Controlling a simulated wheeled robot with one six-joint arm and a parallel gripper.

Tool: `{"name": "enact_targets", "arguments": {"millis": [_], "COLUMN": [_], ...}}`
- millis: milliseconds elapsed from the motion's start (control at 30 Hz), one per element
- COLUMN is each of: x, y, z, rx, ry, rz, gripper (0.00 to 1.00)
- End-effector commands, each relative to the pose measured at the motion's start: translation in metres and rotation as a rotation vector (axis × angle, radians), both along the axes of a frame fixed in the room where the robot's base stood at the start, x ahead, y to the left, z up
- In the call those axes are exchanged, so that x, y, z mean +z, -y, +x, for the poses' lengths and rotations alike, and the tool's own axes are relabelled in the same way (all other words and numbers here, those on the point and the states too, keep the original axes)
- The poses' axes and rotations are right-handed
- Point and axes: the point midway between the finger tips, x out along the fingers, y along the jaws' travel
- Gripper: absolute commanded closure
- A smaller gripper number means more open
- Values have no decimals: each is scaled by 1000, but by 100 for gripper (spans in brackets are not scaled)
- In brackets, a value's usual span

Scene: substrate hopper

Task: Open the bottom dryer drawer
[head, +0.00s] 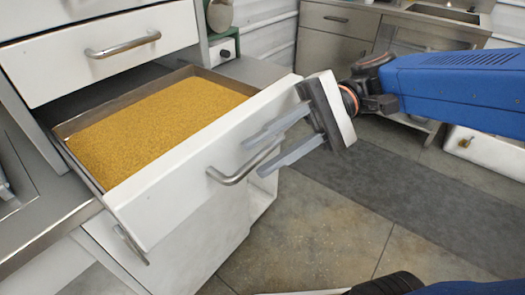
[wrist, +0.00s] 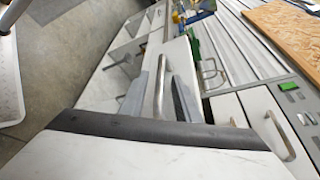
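The white dryer drawer (head: 200,180) stands pulled out below another drawer in the head view. A metal tray rim (head: 190,72) inside it surrounds yellow-brown granules (head: 150,120). Its curved metal handle (head: 238,176) is on the front face. My gripper (head: 252,157) is open at the right part of this handle, its two grey fingers pointing left. In the wrist view the handle (wrist: 159,97) appears between the open fingers. I cannot tell whether either finger touches it.
The upper white drawer (head: 100,55) is closed, with its own bar handle (head: 122,46). A metal worktop (head: 40,215) lies at the left. A steel cabinet with a sink (head: 445,12) stands at the back right. The floor (head: 345,215) right of the drawer is clear.

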Motion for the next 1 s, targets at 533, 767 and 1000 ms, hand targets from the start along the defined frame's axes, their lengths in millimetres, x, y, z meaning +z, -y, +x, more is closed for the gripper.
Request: {"name": "enact_targets", "arguments": {"millis": [533,767,1000], "x": [11,13,13], "y": [46,52,52], "z": [27,30,30], "rx": [-3,-2,-1], "ry": [-2,-2,-1], "rz": [0,-1,0], "gripper": [71,71,71]}}
